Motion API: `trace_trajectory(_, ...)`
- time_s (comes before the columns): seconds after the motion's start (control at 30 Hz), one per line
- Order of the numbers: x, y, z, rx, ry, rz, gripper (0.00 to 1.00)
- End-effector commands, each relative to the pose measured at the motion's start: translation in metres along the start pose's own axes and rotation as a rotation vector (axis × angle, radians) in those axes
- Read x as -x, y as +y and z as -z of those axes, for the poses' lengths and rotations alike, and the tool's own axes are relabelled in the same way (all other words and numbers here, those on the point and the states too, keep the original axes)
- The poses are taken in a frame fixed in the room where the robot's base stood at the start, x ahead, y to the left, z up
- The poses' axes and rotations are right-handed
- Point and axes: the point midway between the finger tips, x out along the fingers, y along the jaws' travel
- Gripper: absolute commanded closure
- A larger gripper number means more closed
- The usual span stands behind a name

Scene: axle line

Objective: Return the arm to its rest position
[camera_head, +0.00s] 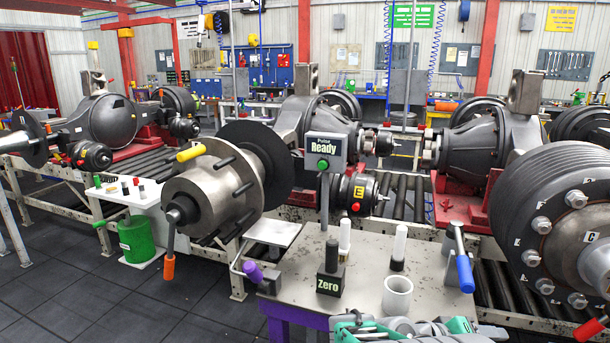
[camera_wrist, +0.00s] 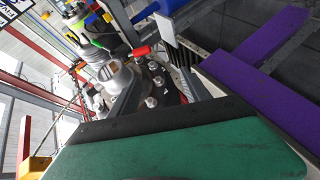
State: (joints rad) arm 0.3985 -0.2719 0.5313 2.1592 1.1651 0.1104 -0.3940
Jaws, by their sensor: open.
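My arm, with grey and green links, is folded low at the bottom edge of the head view, in front of the workbench (camera_head: 305,285). My gripper (camera_wrist: 180,145) shows in the wrist view as a large green and black part across the bottom. It is open, and I see nothing held in it. Its fingertips cannot be made out clearly. The wrist view is tilted and looks past the bench's purple frame (camera_wrist: 265,85) toward a bolted hub (camera_wrist: 150,85).
The bench carries a white cup (camera_head: 397,296), a black Zero block (camera_head: 328,284) and a blue-handled tool (camera_head: 464,270). A hub with a brake disc (camera_head: 215,190) stands behind it. A large bolted drum (camera_head: 560,225) is close on the right. Dark floor (camera_head: 120,310) is free at left.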

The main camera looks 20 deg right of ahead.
Motion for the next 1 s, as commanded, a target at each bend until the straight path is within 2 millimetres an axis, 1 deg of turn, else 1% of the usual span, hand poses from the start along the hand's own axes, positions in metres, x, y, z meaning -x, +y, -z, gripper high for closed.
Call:
trace_trajectory(0.03, 0.000, -0.014, -0.006, -0.015, -0.022, 0.043, 0.45)
trace_trajectory(0.07, 0.001, -0.022, -0.009, -0.024, -0.036, 0.070, 0.45)
trace_trajectory(0.13, 0.003, -0.046, -0.018, -0.044, -0.074, 0.144, 0.45)
trace_trajectory(0.17, 0.005, -0.056, -0.023, -0.052, -0.093, 0.177, 0.45)
trace_trajectory(0.2, 0.009, -0.072, -0.029, -0.061, -0.120, 0.228, 0.45)
trace_trajectory(0.23, 0.013, -0.083, -0.034, -0.067, -0.141, 0.264, 0.45)
trace_trajectory(0.3, 0.025, -0.112, -0.046, -0.079, -0.198, 0.367, 0.45)
trace_trajectory(0.37, 0.043, -0.139, -0.057, -0.085, -0.255, 0.474, 0.45)
trace_trajectory(0.4, 0.061, -0.157, -0.065, -0.085, -0.297, 0.558, 0.45)
trace_trajectory(0.47, 0.100, -0.182, -0.072, -0.068, -0.348, 0.704, 0.45)
trace_trajectory(0.5, 0.132, -0.193, -0.075, -0.035, -0.368, 0.805, 0.45)
trace_trajectory(0.53, 0.157, -0.199, -0.076, -0.001, -0.368, 0.878, 0.45)
trace_trajectory(0.57, 0.184, -0.202, -0.076, 0.043, -0.358, 0.949, 0.45)
trace_trajectory(0.6, 0.219, -0.202, -0.075, 0.110, -0.319, 1.035, 0.45)
trace_trajectory(0.67, 0.269, -0.195, -0.068, 0.207, -0.210, 1.142, 0.45)
trace_trajectory(0.7, 0.297, -0.188, -0.059, 0.246, -0.117, 1.192, 0.45)
trace_trajectory(0.73, 0.316, -0.179, -0.051, 0.260, -0.049, 1.215, 0.45)
trace_trajectory(0.8, 0.346, -0.161, -0.035, 0.267, 0.070, 1.238, 0.45)
trace_trajectory(0.87, 0.365, -0.152, -0.029, 0.282, 0.134, 1.255, 0.45)
trace_trajectory(0.9, 0.368, -0.152, -0.029, 0.287, 0.141, 1.257, 0.45)
trace_trajectory(1.0, 0.368, -0.152, -0.029, 0.287, 0.141, 1.257, 0.45)
